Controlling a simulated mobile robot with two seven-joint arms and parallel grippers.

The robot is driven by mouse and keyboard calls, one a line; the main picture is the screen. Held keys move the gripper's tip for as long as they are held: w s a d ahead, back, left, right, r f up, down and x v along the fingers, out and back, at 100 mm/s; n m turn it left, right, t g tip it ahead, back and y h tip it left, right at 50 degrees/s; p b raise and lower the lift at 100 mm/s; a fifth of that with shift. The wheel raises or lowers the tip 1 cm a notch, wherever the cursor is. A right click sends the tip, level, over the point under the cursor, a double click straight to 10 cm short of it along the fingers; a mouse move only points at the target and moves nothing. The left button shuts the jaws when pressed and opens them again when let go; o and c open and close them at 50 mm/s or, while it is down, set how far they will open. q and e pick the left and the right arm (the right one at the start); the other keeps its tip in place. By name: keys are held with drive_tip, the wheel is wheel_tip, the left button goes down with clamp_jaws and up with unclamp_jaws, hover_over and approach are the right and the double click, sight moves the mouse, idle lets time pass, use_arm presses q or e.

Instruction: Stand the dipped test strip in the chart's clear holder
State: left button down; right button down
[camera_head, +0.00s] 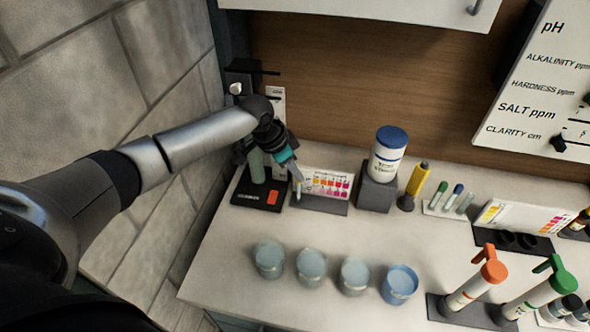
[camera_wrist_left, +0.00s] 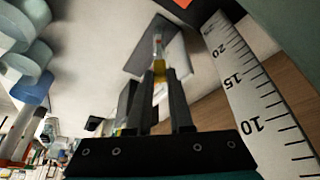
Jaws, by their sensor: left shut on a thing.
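My left gripper (camera_head: 296,178) points down at the left end of the colour chart (camera_head: 328,181), which stands on a dark grey base (camera_head: 322,207). In the left wrist view its fingers (camera_wrist_left: 158,98) are closed on the thin test strip (camera_wrist_left: 160,71), which shows yellow between them. The strip's far end points at a small pale, clear-looking piece over the grey base, apparently the clear holder. I cannot tell whether the strip is inside it or only in front of it. My right gripper is in neither view.
A black stand with a grey-green vial (camera_head: 257,166) is close left of the gripper. A white blue-capped bottle (camera_head: 388,154) on a grey block is right of the chart. Several blue-grey cups (camera_head: 312,263) line the front. A ruler (camera_wrist_left: 250,95) rises beside the gripper.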

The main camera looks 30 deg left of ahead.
use_arm(q)
drive_tip(key=shift+f, duration=0.5)
idle(0.3)
drive_tip(key=c, duration=0.7)
unclamp_jaws()
drive_tip(key=shift+c, duration=0.2)
drive_tip(key=shift+r, duration=0.15)
wheel_tip(320, 180, up, 7)
drive_tip(key=p, duration=0.7)
